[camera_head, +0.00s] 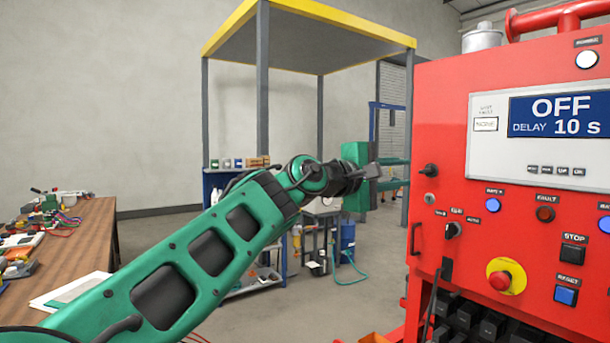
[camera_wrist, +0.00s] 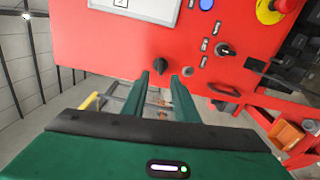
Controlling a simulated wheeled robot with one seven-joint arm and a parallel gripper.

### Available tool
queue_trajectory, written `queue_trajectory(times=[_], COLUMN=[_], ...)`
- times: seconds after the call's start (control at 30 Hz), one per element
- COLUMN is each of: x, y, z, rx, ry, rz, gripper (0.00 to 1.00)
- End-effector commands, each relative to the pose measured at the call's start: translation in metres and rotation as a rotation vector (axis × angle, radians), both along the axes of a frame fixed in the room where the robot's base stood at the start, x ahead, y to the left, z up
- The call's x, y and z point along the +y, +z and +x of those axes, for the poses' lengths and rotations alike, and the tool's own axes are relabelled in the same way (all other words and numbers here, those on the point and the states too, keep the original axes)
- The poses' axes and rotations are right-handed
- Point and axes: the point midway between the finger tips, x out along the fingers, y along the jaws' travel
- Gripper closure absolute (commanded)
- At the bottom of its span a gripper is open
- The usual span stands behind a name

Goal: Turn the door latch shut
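The door latch looks to be the small black knob (camera_head: 429,170) near the upper left edge of the red panel door (camera_head: 445,130). In the wrist view the knob (camera_wrist: 160,65) shows just beyond my fingertips, between them. Its handle part sticks out to the left in the head view. My gripper (camera_head: 378,172) is left of the knob, apart from it, with its fingers towards the panel. In the wrist view my gripper (camera_wrist: 160,80) has two green fingers spread with a gap between them, and nothing is held.
A round key lock (camera_head: 430,199) sits just below the knob. Further down are a black pull handle (camera_head: 415,238), a selector switch (camera_head: 452,230) and a red emergency stop (camera_head: 500,280). A wooden workbench (camera_head: 85,235) stands at left. The floor between is open.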

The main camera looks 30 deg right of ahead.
Motion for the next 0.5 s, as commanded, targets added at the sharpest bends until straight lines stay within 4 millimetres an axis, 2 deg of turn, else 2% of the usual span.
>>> queue_trajectory(times=[0.33, 0.5], x=[0.0101, 0.0072], y=[-0.002, -0.0041], z=[0.0063, 0.0081], rx=[0.151, 0.169], ry=[-0.007, -0.006], rz=[-0.016, -0.013], gripper=[0.73, 0.73])
